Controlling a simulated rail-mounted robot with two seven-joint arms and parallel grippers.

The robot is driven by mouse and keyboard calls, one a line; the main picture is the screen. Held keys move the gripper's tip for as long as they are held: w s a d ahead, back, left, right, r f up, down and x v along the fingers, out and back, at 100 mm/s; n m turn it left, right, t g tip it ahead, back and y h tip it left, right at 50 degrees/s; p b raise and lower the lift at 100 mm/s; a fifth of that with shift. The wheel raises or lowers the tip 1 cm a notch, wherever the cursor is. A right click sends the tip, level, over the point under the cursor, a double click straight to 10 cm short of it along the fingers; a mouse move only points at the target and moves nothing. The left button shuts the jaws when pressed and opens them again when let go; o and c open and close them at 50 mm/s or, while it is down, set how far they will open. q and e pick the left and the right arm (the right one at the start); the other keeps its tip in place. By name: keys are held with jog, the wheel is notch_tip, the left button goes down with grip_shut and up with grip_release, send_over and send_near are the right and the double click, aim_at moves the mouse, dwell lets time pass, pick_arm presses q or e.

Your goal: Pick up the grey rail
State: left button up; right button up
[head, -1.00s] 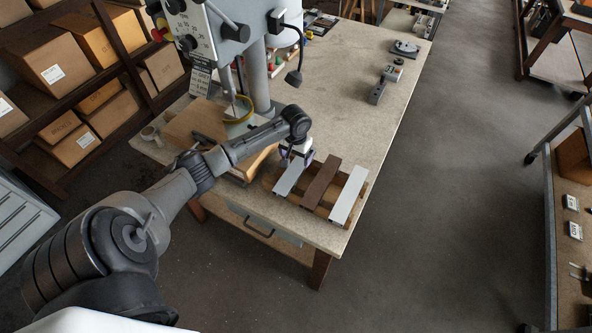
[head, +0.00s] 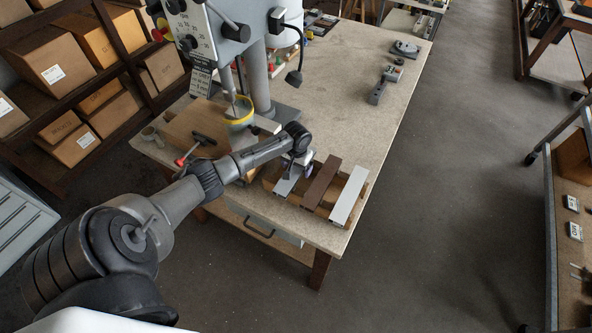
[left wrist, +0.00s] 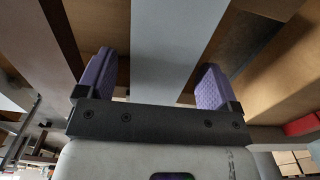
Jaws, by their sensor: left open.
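The grey rail (head: 286,184) lies at the left of a row of three rails on a wooden rack at the front of the bench. My left gripper (head: 297,168) is over its far part in the head view. In the left wrist view, my left gripper (left wrist: 155,80) is open, with one purple-padded finger on each side of the grey rail (left wrist: 172,40). Gaps show between the pads and the rail. The gripper and wrist hide part of the rail in the head view. My right gripper is not in view.
A brown rail (head: 321,183) and a whitish rail (head: 348,196) lie parallel to the right. A drill press (head: 256,75) stands behind, with a wooden board (head: 185,128) on the left. The bench top (head: 350,90) behind the rails is mostly clear.

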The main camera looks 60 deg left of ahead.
pick_arm(q)
jog(key=shift+c, duration=0.5)
jog(key=c, duration=0.9)
jog(key=shift+c, duration=0.2)
jog(key=shift+r, duration=0.15)
